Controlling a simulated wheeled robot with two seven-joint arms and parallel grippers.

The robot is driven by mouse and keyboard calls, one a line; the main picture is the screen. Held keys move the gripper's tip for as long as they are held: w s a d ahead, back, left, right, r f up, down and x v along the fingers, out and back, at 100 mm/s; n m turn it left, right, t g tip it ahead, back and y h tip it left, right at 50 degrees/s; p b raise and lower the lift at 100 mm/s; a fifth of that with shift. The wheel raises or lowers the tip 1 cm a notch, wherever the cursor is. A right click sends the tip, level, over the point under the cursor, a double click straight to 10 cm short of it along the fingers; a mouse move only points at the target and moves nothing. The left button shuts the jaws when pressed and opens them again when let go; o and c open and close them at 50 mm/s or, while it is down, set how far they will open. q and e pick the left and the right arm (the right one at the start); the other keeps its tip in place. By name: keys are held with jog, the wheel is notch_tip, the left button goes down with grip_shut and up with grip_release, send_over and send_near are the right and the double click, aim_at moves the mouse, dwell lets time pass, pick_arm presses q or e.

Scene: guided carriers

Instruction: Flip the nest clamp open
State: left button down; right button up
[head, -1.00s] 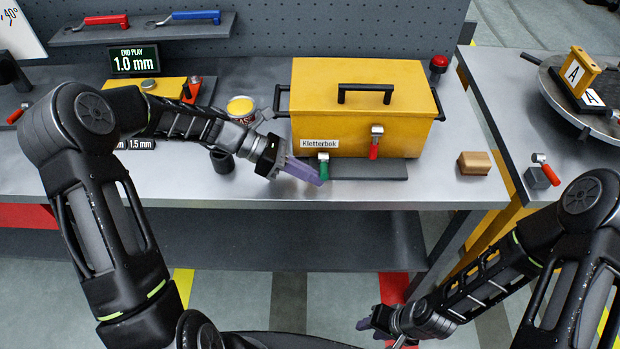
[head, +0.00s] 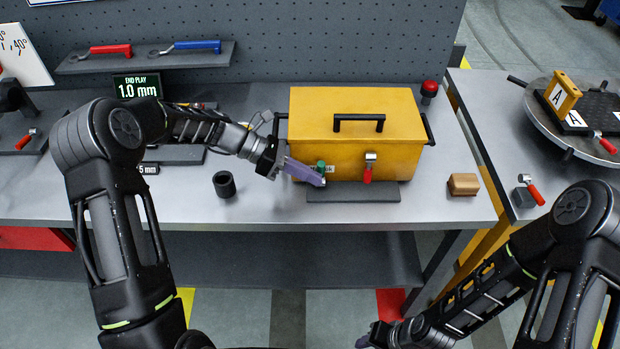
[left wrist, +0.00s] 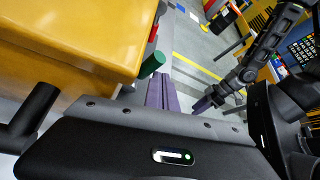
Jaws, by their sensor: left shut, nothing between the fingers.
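A clamp with a green handle (head: 321,168) stands at the front left of the yellow box, on the dark plate (head: 385,193). Its handle points up, with metal showing below it. In the left wrist view the green handle (left wrist: 152,65) is just beyond my left fingers. My left gripper (head: 319,181) is shut and empty, its purple fingertips right at the clamp, beside or touching it; I cannot tell which. My right gripper (head: 364,341) is low at the bottom edge, away from the bench; its jaws are too small to judge.
A black cup (head: 224,184), a wooden block (head: 463,184) and a red-handled clamp (head: 530,190) stand nearby. The bench front between cup and plate is free.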

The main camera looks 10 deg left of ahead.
pick_arm(q)
jog(key=shift+w+a+r, duration=0.15)
jog(key=shift+w+r, duration=0.1)
jog(key=shift+w, duration=0.35)
jog(key=shift+w+a+r, duration=0.1)
jog(key=shift+w, duration=0.05)
jog(key=b+v, duration=0.1)
jog(key=v, duration=0.6)
jog(key=shift+a+b, duration=0.3)
jog(key=shift+b, duration=0.05)
jog(key=shift+s, duration=0.25)
